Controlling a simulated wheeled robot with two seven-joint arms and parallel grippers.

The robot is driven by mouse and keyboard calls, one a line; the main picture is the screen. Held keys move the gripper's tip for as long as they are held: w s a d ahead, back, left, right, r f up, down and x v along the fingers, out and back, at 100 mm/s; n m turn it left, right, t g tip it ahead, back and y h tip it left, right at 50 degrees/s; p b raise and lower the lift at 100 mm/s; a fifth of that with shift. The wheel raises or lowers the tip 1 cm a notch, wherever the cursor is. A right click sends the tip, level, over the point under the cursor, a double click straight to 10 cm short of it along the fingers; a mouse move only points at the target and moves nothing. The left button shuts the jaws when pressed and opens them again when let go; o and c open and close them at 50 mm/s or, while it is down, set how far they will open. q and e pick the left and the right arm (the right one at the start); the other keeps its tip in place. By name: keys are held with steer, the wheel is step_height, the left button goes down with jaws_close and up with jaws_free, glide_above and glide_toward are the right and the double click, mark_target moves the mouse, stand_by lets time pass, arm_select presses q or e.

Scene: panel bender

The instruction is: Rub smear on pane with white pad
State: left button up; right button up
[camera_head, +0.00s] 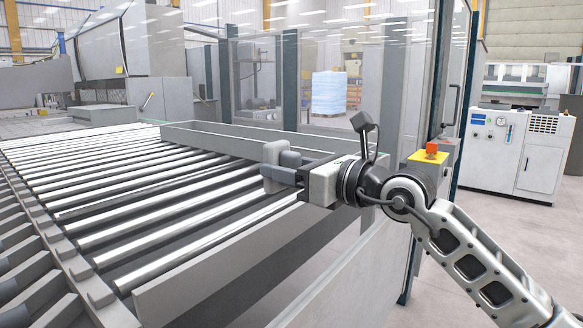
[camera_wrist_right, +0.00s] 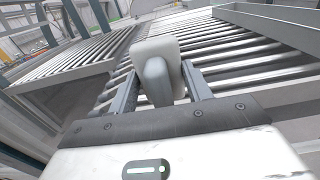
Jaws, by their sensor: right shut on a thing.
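My right gripper (camera_head: 289,168) reaches in from the right over the roller table and is shut on the white pad (camera_head: 270,157). In the right wrist view, the fingers (camera_wrist_right: 160,82) close around the pad's grey handle, and the pale pad (camera_wrist_right: 157,48) sits beyond them. The pad is in the air above the rollers and appears clear of the glass. The clear pane (camera_head: 335,85) stands upright in a dark frame behind the gripper. I cannot make out a smear on it. My left gripper is not in view.
The roller table (camera_head: 110,190) fills the left, with a raised grey side rail (camera_head: 220,265) below my right arm. A yellow box with a red button (camera_head: 431,152) is close behind my wrist. A white cabinet (camera_head: 515,150) stands at the right, with open floor before it.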

mark_target(307, 150)
steer(key=shift+r, duration=0.35)
steer(key=shift+w+d+f+b, duration=0.1)
steer(key=shift+w+d+b, duration=0.4)
steer(key=shift+w, duration=0.2)
steer(key=shift+w+d+b, duration=0.3)
steer(key=shift+w+d, duration=0.55)
steer(key=shift+w, duration=0.35)
steer(key=shift+w+d+b, duration=0.35)
steer(key=shift+w+d, duration=0.55)
steer(key=shift+w, duration=0.25)
steer(key=shift+w+d+b, duration=0.3)
steer(key=shift+w+d, duration=0.55)
steer(key=shift+w, duration=0.35)
steer(key=shift+d, duration=0.1)
steer(key=shift+b+v, duration=0.75)
steer(key=shift+v, duration=2.2)
steer(key=b+v, duration=0.1)
steer(key=v, duration=0.2)
